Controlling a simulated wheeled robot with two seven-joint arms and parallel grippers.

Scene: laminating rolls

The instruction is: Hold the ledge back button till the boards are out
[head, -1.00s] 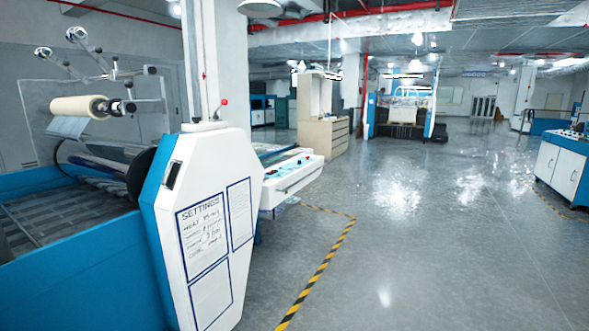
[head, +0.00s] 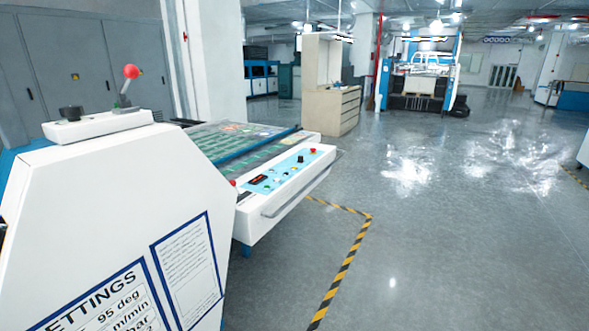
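The white laminating machine housing (head: 120,205) fills the left of the head view. On its top sits a small white control box (head: 97,127) with a red-ball lever (head: 131,72) and a black knob (head: 70,113). Behind it, a feed table (head: 235,143) carries a sheet with green and coloured patches. Its front control panel (head: 285,172) has a black knob and a red button (head: 312,150). Another small red button (head: 234,183) shows at the panel's near end. I cannot tell which control is the ledge back button. No boards can be made out. Neither gripper is in view.
A rail (head: 300,192) juts out along the front of the feed table. Yellow-black floor tape (head: 342,272) runs beside the machine. The grey floor to the right is clear. A beige cabinet (head: 330,110) and a blue-white machine (head: 420,75) stand farther back.

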